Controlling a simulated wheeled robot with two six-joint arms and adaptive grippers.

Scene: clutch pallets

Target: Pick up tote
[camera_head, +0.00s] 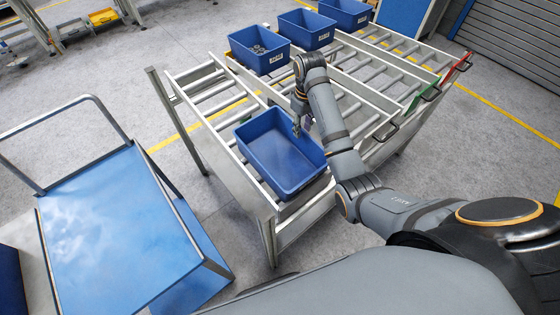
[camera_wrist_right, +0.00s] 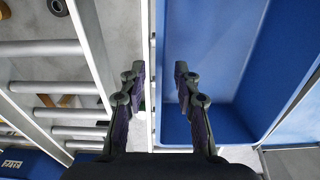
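An empty blue tote (camera_head: 282,165) sits on the near end of the roller rack (camera_head: 215,92). My right gripper (camera_head: 299,127) is at the tote's far right rim in the head view. In the right wrist view, my right gripper (camera_wrist_right: 160,75) is open. One finger is over the inside of the blue tote (camera_wrist_right: 220,45) and the other is outside, with the rim running between them. Contact with the wall cannot be told. My left gripper is not in view.
Farther blue totes stand at the rack's back: one with dark parts (camera_head: 259,50), a second tote (camera_head: 306,29) and a third tote (camera_head: 345,13). A blue-topped cart (camera_head: 110,235) with a metal handle stands at the left. Grey floor is clear between the cart and the rack.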

